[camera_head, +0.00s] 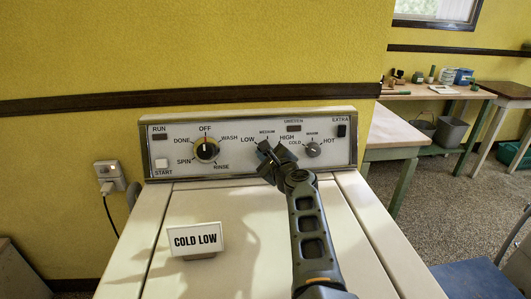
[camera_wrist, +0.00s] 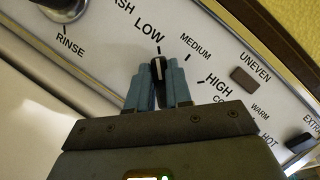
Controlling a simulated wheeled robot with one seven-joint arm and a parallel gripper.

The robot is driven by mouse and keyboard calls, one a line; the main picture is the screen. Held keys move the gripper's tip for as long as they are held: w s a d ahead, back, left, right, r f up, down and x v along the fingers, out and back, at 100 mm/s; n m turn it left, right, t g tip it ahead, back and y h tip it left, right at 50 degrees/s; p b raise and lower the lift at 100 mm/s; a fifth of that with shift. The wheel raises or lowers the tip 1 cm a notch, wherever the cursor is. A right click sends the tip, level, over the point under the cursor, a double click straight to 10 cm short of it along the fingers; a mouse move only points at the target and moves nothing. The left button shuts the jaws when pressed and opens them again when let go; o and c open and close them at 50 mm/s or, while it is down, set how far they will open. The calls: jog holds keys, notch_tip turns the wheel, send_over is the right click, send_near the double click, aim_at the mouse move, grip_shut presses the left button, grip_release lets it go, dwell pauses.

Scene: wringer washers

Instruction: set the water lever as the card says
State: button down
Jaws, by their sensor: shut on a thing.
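The card (camera_head: 195,239) stands on the washer's top at the left and reads "COLD LOW". The water lever (camera_wrist: 158,72) is a small dark lever with a white line, among the LOW, MEDIUM and HIGH marks. In the wrist view my gripper (camera_wrist: 158,85) is shut on it, with a blue finger on each side. The lever's tip appears to point to the LOW mark. In the head view my gripper (camera_head: 268,153) hides the lever on the control panel (camera_head: 170,133).
A temperature knob (camera_head: 313,149), marked COLD, WARM and HOT, is just right of my gripper. A cycle dial (camera_head: 206,150) is to the left, with a white START button (camera_head: 161,163) beyond it. An EXTRA switch (camera_head: 341,131) is at the right end.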

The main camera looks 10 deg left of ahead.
jog(key=c, duration=1)
grip_release()
jog(key=shift+c, duration=0.2)
jog(key=shift+s, duration=0.15)
jog(key=p+v, duration=0.2)
jog(key=v, duration=0.5)
jog(key=shift+s+d, duration=0.2)
